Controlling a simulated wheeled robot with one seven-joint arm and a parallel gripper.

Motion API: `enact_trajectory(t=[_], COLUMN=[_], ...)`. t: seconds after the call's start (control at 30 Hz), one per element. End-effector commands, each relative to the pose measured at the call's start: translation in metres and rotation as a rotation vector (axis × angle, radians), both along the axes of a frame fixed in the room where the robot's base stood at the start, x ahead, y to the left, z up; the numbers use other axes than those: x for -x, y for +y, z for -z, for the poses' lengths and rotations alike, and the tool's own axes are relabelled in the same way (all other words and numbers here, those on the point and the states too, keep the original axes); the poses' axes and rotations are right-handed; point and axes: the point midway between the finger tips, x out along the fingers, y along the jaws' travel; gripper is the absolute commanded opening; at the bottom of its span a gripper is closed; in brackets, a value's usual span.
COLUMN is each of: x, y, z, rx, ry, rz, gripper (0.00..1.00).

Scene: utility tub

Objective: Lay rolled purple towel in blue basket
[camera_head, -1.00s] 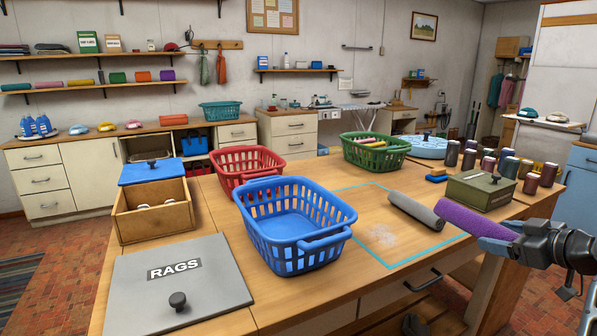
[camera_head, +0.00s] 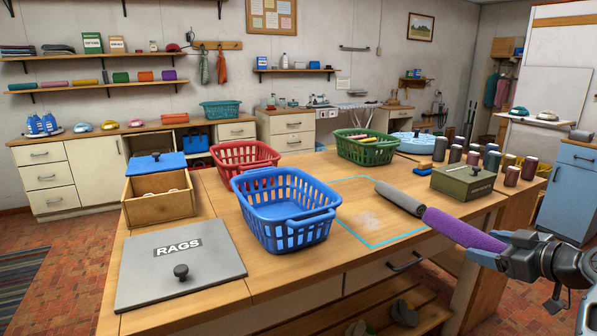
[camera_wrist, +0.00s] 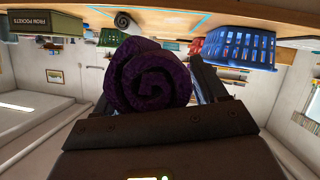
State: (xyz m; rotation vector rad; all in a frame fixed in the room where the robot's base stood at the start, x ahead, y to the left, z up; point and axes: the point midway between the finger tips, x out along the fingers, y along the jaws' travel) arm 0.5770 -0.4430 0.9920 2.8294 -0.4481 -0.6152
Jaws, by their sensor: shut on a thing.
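The rolled purple towel (camera_head: 462,230) is held by my gripper (camera_head: 502,246) at the right front of the worktable, raised above its edge. In the wrist view the towel's spiral end (camera_wrist: 150,80) sits in my gripper (camera_wrist: 150,115). The blue basket (camera_head: 285,215) stands upright on the table, left of the towel and apart from it. Its visible inside is empty. It also shows in the wrist view (camera_wrist: 238,48).
A red basket (camera_head: 245,160), a green basket (camera_head: 366,148), a green box (camera_head: 463,180), several cans and a grey RAGS lid (camera_head: 180,270) share the worktable (camera_head: 225,207).

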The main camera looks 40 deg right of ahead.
Motion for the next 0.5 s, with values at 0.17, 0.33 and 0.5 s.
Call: enact_trajectory(t=[0.17, 0.33, 0.5], x=[-0.011, -0.025, -0.048], y=[0.027, 0.063, 0.124], z=[0.016, 0.037, 0.072], rx=[-0.001, -0.004, -0.006], ry=[0.002, 0.003, 0.004], rz=[-0.026, -0.057, -0.110], gripper=[0.29, 0.29, 0.29])
